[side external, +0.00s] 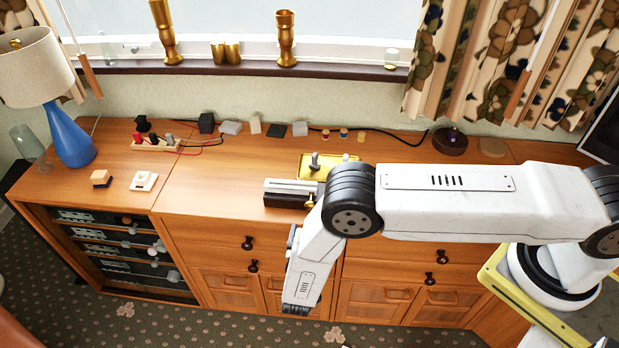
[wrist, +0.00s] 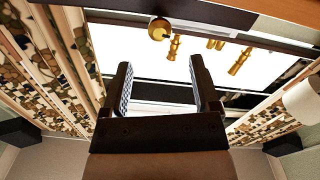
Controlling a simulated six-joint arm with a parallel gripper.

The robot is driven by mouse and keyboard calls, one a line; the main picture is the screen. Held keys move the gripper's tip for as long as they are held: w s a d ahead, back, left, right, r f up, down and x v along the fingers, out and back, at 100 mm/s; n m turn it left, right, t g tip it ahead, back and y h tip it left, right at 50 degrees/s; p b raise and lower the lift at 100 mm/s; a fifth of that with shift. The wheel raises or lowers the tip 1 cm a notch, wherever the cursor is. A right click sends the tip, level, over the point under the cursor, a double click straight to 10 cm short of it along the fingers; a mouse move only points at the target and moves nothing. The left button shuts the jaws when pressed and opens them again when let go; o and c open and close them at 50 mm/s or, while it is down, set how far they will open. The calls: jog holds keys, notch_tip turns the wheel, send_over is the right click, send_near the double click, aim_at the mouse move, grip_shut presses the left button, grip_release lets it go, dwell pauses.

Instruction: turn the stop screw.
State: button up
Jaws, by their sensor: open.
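A low slide device with a pale grey top and dark body (side external: 290,192) sits near the front edge of the wooden cabinet. A small brass knob (side external: 309,204) at its right end looks like the stop screw; my arm partly crowds this end. My gripper (wrist: 160,82) is open and empty in the wrist view, its two dark fingers apart with the window beyond. In the side view my wrist hangs in front of the cabinet, and the fingers cannot be made out clearly.
A yellow tray (side external: 310,172) with a grey fitting stands just behind the device. Several small blocks and a black cable line the back. A blue lamp (side external: 70,140) and a power strip (side external: 155,145) stand left.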

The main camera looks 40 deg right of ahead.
aim_at(309, 208)
jog(key=shift+x, duration=3.7)
grip_shut()
